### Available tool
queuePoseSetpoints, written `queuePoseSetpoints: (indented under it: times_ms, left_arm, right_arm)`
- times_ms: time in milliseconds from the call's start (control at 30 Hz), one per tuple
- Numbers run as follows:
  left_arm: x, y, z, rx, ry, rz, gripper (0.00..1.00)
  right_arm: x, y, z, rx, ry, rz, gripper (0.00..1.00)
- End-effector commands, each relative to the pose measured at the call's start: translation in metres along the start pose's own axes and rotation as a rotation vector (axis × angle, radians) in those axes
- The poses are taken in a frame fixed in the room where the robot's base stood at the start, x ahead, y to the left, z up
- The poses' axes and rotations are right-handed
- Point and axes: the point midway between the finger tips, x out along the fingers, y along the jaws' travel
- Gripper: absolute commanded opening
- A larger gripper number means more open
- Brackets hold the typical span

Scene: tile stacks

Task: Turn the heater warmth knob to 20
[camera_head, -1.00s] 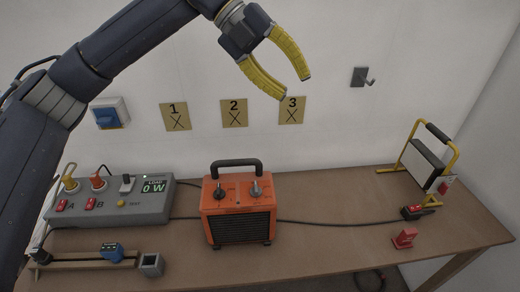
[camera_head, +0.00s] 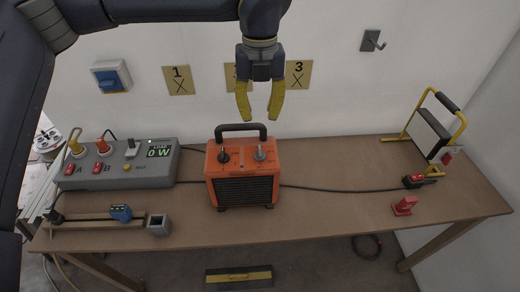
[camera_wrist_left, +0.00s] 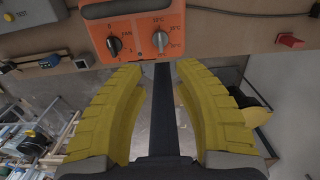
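The orange heater (camera_head: 241,190) stands upright on the bench, with a black handle on top and two knobs on its sloped upper panel. The right knob is the warmth knob (camera_head: 260,155); in the left wrist view this knob (camera_wrist_left: 160,40) has a grey pointer and temperature marks around it, but its exact setting is hard to read. The left knob (camera_head: 224,156) is a black fan knob. My left gripper (camera_head: 259,116) is open and empty, pointing down above the heater handle. Its yellow fingers (camera_wrist_left: 154,112) also show in the left wrist view. My right gripper is not seen.
A grey load box (camera_head: 115,177) reading 0 W stands left of the heater. A black cable crosses the bench to a red switch (camera_head: 415,180). A red block (camera_head: 404,206) and a yellow-framed panel (camera_head: 436,135) are at the right. The bench front is mostly clear.

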Motion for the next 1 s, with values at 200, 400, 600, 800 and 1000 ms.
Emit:
queuePoseSetpoints:
  times_ms: [200, 400, 600, 800, 1000]
  left_arm:
    - [0.042, 0.000, -0.001, 0.002, 0.004, 0.000, 0.30]
    - [0.078, 0.000, -0.001, 0.002, 0.003, -0.002, 0.30]
    - [0.107, -0.001, -0.001, 0.001, 0.002, -0.002, 0.30]
    - [0.126, -0.001, 0.000, 0.001, 0.001, -0.002, 0.30]
    - [0.134, -0.001, 0.000, 0.001, 0.001, -0.002, 0.30]
  right_arm:
    - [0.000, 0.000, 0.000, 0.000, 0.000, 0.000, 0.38]
    - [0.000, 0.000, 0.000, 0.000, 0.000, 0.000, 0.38]
    - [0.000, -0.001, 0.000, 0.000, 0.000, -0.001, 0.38]
    - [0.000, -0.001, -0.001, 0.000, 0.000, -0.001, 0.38]
    - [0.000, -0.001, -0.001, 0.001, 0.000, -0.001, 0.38]
